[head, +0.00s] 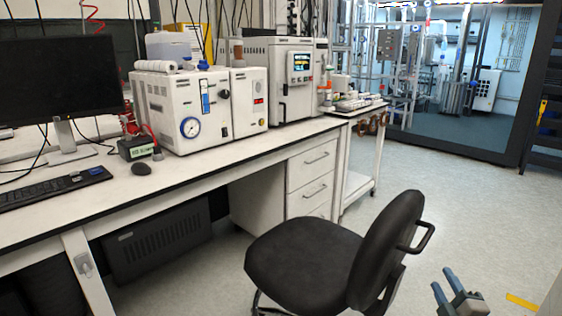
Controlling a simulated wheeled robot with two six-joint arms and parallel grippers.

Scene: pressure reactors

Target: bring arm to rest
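My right gripper (444,286) shows at the bottom right of the head view, low in front of the floor and to the right of the black chair. Its two blue-grey fingers are spread apart with nothing between them. Most of my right arm is out of the picture. My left gripper and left arm are not in view.
A black office chair (303,262) stands close to the left of my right gripper. A long white bench (190,178) runs along the left with a monitor (60,85), keyboard (50,188) and white instruments (182,108). Open floor (470,195) lies at right.

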